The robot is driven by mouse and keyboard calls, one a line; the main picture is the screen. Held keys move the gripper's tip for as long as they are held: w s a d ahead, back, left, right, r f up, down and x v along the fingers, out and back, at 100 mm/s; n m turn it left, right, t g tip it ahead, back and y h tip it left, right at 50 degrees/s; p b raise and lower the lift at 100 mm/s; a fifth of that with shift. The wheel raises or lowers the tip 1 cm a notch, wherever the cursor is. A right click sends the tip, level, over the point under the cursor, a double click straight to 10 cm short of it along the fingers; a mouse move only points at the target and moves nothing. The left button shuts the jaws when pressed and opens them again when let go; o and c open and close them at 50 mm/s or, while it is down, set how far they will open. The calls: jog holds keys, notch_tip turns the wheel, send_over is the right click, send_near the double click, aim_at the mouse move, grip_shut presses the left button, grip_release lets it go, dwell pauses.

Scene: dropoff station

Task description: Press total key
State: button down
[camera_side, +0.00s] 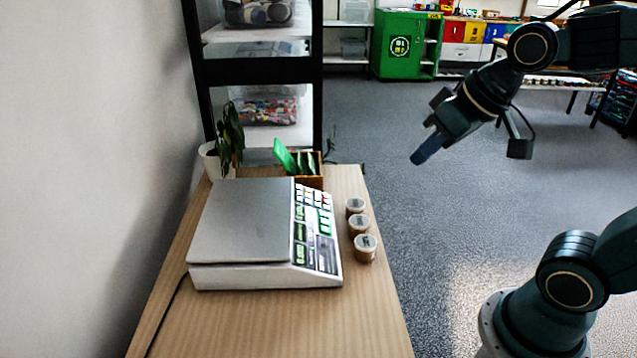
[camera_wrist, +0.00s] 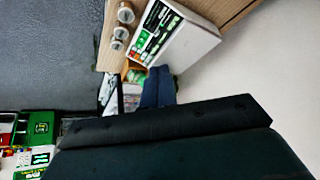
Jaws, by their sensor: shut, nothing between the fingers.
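A grey and white weighing scale (camera_side: 240,228) sits on the wooden table. Its key panel (camera_side: 316,230) is on the right side, with rows of white, red and green keys. The key labels are too small to read, so I cannot tell which is the total key. The scale (camera_wrist: 190,45) also shows at the top of the wrist view, with its key panel (camera_wrist: 158,30) facing left. My gripper (camera_side: 420,157) is shut and empty, in the air to the right of the table and apart from the scale. Its fingers (camera_wrist: 158,88) show in the wrist view.
Three small lidded jars (camera_side: 359,226) stand right of the scale. A wooden box with green packets (camera_side: 298,163) and a potted plant (camera_side: 226,145) are behind it. A black shelf rack (camera_side: 318,75) stands beyond. The table front (camera_side: 280,325) is clear.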

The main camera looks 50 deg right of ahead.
jog(key=w+d+f+m+t, duration=0.1)
jog(key=w+d+f+m, duration=0.1)
jog(key=w, duration=1)
jog(key=m+t, duration=0.5)
jog(key=m, duration=0.5)
send_over(317, 196)
jog(key=s+d, duration=0.3)
jog(key=s, duration=0.2)
notch_tip(317, 196, down, 22)
jog(key=shift+w+d+f+y, duration=0.1)
jog(key=shift+d+f+y, duration=0.05)
jog(key=shift+d+y, duration=0.2)
jog(key=shift+f, duration=0.1)
jog(key=shift+w+a+f, duration=0.4)
jog(key=shift+f, duration=0.9)
jog(key=shift+w+a+f, duration=0.45)
jog(key=shift+f, duration=0.9)
jog(key=shift+w+a+f, duration=0.4)
jog(key=shift+f, duration=0.9)
